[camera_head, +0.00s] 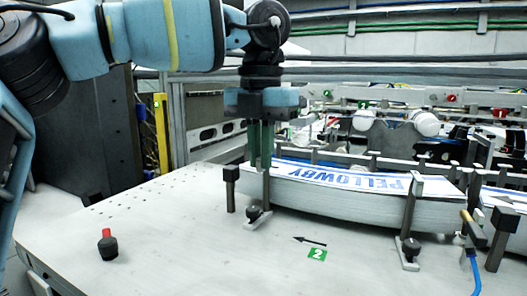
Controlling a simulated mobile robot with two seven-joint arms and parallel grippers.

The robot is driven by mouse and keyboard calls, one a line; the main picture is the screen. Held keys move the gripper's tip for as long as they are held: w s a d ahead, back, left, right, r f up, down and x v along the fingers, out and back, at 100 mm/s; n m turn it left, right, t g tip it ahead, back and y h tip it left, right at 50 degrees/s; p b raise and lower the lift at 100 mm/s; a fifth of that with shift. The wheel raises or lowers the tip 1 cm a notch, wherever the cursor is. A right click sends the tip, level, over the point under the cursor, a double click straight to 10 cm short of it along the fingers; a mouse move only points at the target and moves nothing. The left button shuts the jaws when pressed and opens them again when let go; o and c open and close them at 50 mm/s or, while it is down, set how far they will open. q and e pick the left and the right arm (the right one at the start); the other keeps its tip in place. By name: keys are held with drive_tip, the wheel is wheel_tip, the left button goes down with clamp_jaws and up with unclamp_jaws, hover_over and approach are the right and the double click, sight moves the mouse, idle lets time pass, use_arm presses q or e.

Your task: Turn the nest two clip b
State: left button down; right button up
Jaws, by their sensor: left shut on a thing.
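Nest two, by the green "2" label (317,255), holds a stack of printed labels (350,178) marked PELLOWBY. Two clips with dark knobs stand at its front edge: a left clip (266,190) and a right clip (410,205). No letter shows on either, so I cannot tell which is clip b. My left gripper (260,164) points straight down, shut on the top of the left clip's upright post, at the stack's left end. The fingers hide the top of that post. My right gripper is not in view.
A dark post (231,188) stands just left of the held clip. A black knob with a red top (107,245) stands on the pale table (170,235) at the left. A brass fitting with a blue hose (470,235) is at the right.

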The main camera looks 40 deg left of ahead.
use_arm(q)
drive_tip(key=shift+a+m, duration=0.1)
drive_tip(key=shift+m, duration=0.4)
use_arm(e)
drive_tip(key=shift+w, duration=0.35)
use_arm(q)
drive_tip(key=c, duration=1.5)
unclamp_jaws()
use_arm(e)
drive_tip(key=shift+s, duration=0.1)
use_arm(q)
drive_tip(key=shift+r, duration=0.3)
wheel_tip(320, 180, up, 6)
drive_tip(key=shift+f+p, duration=0.1)
drive_tip(key=shift+p, duration=0.25)
drive_tip(key=shift+r, duration=0.75)
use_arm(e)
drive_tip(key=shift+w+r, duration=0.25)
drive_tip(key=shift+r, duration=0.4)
